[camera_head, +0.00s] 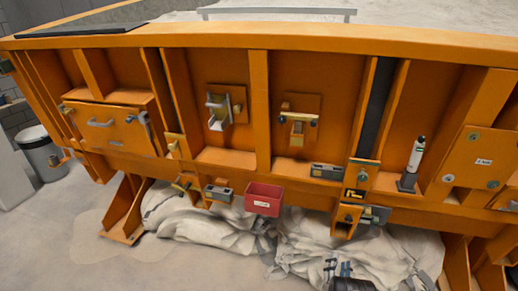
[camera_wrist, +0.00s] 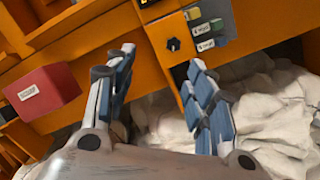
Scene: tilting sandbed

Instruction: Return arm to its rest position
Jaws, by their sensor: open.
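My gripper (camera_wrist: 158,95) shows in the wrist view with its two blue-padded fingers apart and nothing between them. Pale crumpled sheeting and the orange frame lie beyond the fingers. In the head view a dark part of my gripper (camera_head: 340,272) shows at the bottom edge, in front of the pale sheeting. The orange sandbed frame (camera_head: 258,100) fills most of the head view. The rest of my arm is out of view.
A red bin (camera_head: 263,199) hangs at the frame's lower edge; it also shows in the wrist view (camera_wrist: 43,90). A white cylinder (camera_head: 417,155) stands on the right ledge. Pale sheeting (camera_head: 215,222) lies below the frame. A grey trash can (camera_head: 42,155) stands at left; floor at lower left is clear.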

